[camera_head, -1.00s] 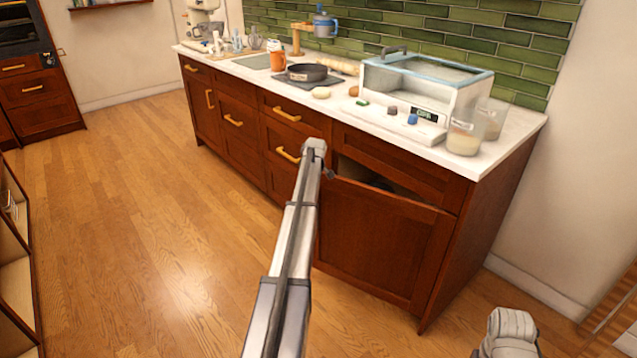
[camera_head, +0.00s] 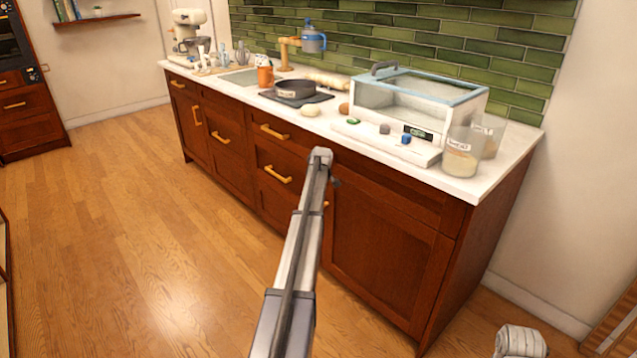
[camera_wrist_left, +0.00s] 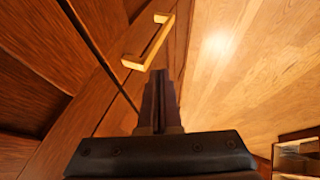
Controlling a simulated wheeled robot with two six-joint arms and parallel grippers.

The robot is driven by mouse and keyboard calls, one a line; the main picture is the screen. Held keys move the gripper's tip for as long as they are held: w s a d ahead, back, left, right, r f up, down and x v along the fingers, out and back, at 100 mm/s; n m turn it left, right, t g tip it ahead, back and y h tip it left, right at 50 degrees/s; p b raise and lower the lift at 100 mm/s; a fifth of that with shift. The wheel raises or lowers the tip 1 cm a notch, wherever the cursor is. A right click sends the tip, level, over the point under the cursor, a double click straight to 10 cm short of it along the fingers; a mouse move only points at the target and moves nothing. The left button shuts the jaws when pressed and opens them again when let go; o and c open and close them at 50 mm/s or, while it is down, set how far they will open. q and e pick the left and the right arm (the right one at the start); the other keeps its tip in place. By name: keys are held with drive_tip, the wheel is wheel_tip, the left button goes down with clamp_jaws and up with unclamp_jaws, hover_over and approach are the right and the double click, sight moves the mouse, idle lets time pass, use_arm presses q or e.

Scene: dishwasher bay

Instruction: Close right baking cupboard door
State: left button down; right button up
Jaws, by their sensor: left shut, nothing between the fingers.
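The right cupboard door (camera_head: 385,250) is a dark red-brown wooden panel under the right part of the counter. It looks flush with the cabinet front, with no dark opening showing above it. My left arm reaches across the head view, and its gripper (camera_head: 335,182) is by the door's upper left corner, mostly hidden behind the wrist. In the left wrist view the left gripper (camera_wrist_left: 158,100) is shut and empty, close to the wooden fronts. A gold bar handle (camera_wrist_left: 148,42) is just beyond its fingertips. Whether the fingers touch the wood is unclear. My right gripper is out of view.
The white countertop (camera_head: 500,185) holds a glass-topped box (camera_head: 415,105), a jar (camera_head: 461,160), a pan (camera_head: 297,90) and an orange mug (camera_head: 265,76). Drawers with gold handles (camera_head: 278,174) lie left of the door. The wooden floor (camera_head: 130,230) in front is clear.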

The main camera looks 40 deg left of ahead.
use_arm(q)
drive_tip(key=s+d+r+p, duration=0.2)
drive_tip(key=s+r+p, duration=0.6)
drive_tip(key=s, duration=0.1)
drive_tip(key=shift+d, duration=0.3)
idle(0.3)
